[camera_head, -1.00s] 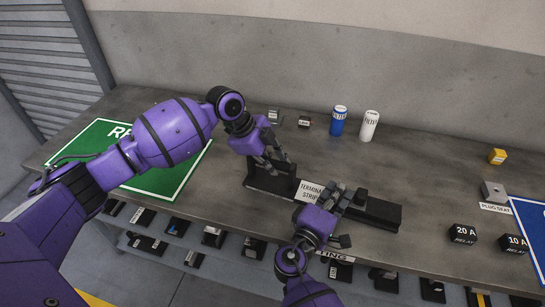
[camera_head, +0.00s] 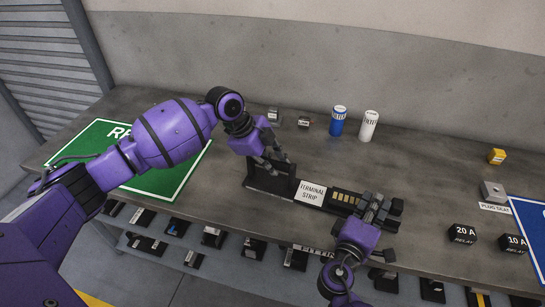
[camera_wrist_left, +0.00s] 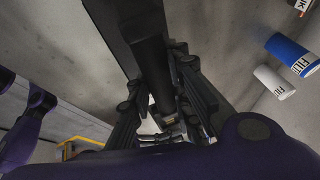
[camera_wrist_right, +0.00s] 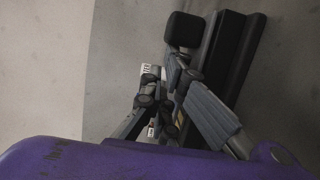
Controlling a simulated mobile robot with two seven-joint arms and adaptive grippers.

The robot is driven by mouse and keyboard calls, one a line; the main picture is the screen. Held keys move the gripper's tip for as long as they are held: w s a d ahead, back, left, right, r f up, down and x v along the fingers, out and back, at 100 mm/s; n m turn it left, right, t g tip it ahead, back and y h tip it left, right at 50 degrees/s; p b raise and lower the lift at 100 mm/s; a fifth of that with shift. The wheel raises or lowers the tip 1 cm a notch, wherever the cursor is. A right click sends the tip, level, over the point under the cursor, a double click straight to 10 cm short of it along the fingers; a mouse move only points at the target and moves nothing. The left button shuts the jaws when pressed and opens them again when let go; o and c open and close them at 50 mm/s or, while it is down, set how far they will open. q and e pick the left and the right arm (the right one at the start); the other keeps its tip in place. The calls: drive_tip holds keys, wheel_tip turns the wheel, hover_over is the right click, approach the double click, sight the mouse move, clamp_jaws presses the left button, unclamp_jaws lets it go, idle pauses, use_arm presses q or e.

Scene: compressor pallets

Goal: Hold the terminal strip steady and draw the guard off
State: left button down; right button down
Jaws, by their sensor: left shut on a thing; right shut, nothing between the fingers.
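The black terminal strip (camera_head: 344,201) lies on the bench with a row of brass terminals bare between its label and my right gripper. My left gripper (camera_head: 276,163) is shut on the black upright piece at the strip's left end; the left wrist view shows its fingers on both sides of a black bar (camera_wrist_left: 152,65). The black guard, with a block-like knob (camera_head: 397,206), is at the strip's right part, mostly hidden behind my right gripper (camera_head: 377,206). That gripper is shut with nothing between its fingers, close beside the knob, which shows in the right wrist view (camera_wrist_right: 184,30).
A white "TERMINAL STRIP" label (camera_head: 311,193) stands by the strip. A blue can (camera_head: 338,121) and a white can (camera_head: 369,125) stand behind. A plug seat (camera_head: 493,191) and relays (camera_head: 462,232) are at right. A green board (camera_head: 125,160) lies left.

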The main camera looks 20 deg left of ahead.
use_arm(q)
drive_tip(key=shift+s+f, duration=0.2)
drive_tip(key=shift+f, duration=0.2)
use_arm(e)
drive_tip(key=a, duration=0.4)
drive_tip(key=shift+s+a+f, duration=0.1)
drive_tip(key=v, duration=0.9)
drive_tip(key=shift+s, duration=0.25)
use_arm(q)
drive_tip(key=c, duration=1.8)
unclamp_jaws()
drive_tip(key=shift+o, duration=1.4)
drive_tip(key=shift+w, duration=0.2)
use_arm(e)
drive_tip(key=shift+w, duration=0.15)
use_arm(q)
drive_tip(key=shift+r, duration=0.1)
drive_tip(key=shift+r, duration=0.15)
